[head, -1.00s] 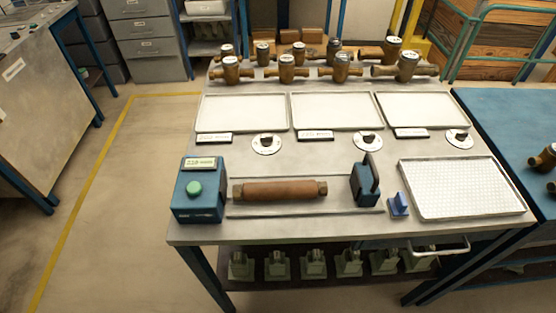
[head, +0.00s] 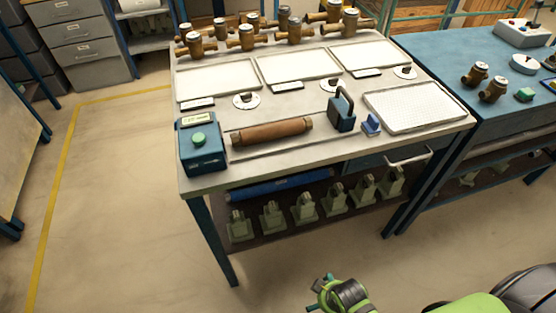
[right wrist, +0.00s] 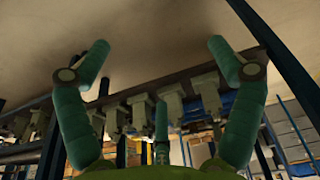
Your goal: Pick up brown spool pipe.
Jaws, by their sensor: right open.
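The brown spool pipe (head: 271,132) lies across the bench top between the blue block with a green button (head: 200,144) and the blue clamp with an upright lever (head: 342,110). Its ends are near these two fixtures; I cannot tell if they touch. My right gripper (head: 320,294) shows at the bottom edge of the head view, low in front of the bench and well apart from the pipe. In the right wrist view the right gripper (right wrist: 158,48) has its green fingers spread wide with nothing between them. The pipe does not show there. My left gripper is out of view.
White trays (head: 217,95) and brass meters (head: 246,38) stand behind the pipe. A white gridded tray (head: 412,108) and small blue piece (head: 371,124) are to its right. A drawer handle (head: 408,157) juts from the bench front. Green fittings (head: 303,208) fill the lower shelf. Floor at left is clear.

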